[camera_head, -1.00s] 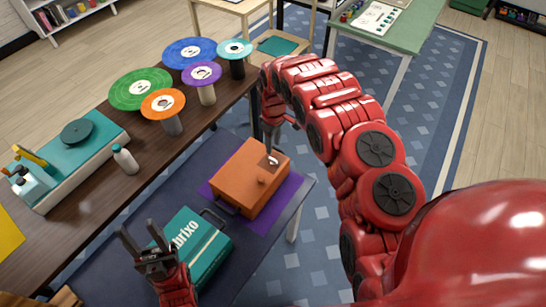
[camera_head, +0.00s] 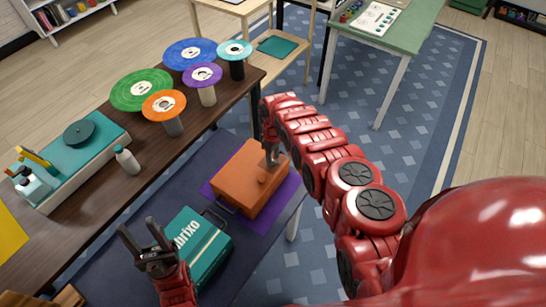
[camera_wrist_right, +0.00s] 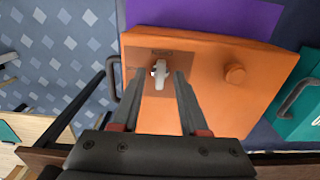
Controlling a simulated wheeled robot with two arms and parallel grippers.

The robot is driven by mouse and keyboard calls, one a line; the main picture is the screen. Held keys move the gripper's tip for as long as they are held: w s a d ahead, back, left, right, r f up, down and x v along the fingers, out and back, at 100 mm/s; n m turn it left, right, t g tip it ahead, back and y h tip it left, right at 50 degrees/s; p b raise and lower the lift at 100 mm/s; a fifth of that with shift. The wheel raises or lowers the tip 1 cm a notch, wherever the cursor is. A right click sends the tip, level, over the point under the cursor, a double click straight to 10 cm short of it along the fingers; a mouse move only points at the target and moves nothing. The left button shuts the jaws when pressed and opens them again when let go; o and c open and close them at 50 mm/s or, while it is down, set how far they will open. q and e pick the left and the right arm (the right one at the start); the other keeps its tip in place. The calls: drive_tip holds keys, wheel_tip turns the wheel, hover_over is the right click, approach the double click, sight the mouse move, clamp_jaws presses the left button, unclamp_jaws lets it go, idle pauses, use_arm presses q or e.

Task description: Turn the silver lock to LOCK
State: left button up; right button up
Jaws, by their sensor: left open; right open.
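The orange box (camera_head: 245,184) lies on a purple mat (camera_head: 284,194) on the low dark table. In the right wrist view the silver lock (camera_wrist_right: 160,73) is a small light knob on a brownish plate on the box (camera_wrist_right: 214,62); lettering beside it is too small to read. My right gripper (camera_wrist_right: 164,72) is open, with one fingertip on each side of the knob; contact cannot be told. In the head view my right gripper (camera_head: 272,160) is over the box's far end and hides the lock. My left gripper (camera_head: 141,236) is open and empty near the teal case.
A round orange knob (camera_wrist_right: 235,74) stands on the same box face. A teal case (camera_head: 200,246) lies beside the box. The brown bench (camera_head: 140,176) holds several coloured discs on stands, a white bottle (camera_head: 126,160) and a teal machine (camera_head: 70,157).

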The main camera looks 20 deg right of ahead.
drive_tip(key=shift+c, duration=0.3)
clamp_jaws()
